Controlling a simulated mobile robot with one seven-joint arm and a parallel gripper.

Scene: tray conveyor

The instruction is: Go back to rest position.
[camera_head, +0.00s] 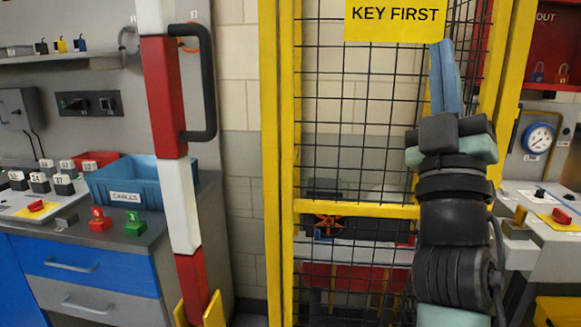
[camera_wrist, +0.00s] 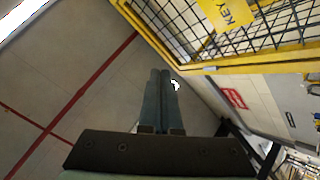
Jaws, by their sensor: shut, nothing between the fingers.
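My gripper (camera_head: 441,46) is raised at the right of the head view, its blue-grey fingers pointing up in front of the yellow-framed mesh gate (camera_head: 358,208). In the wrist view my gripper (camera_wrist: 160,72) shows its two fingers side by side, closed together and empty. Its tips are just below the right part of the yellow KEY FIRST sign (camera_head: 395,20) in the head picture. Whether the fingers touch the mesh cannot be told.
A red-and-white post (camera_head: 180,205) with a black handle stands at left centre. Behind it, a workbench holds a blue CABLES bin (camera_head: 125,197). A round gauge (camera_head: 538,138) and another bench are at the right. The wrist view shows grey floor with red lines (camera_wrist: 70,105).

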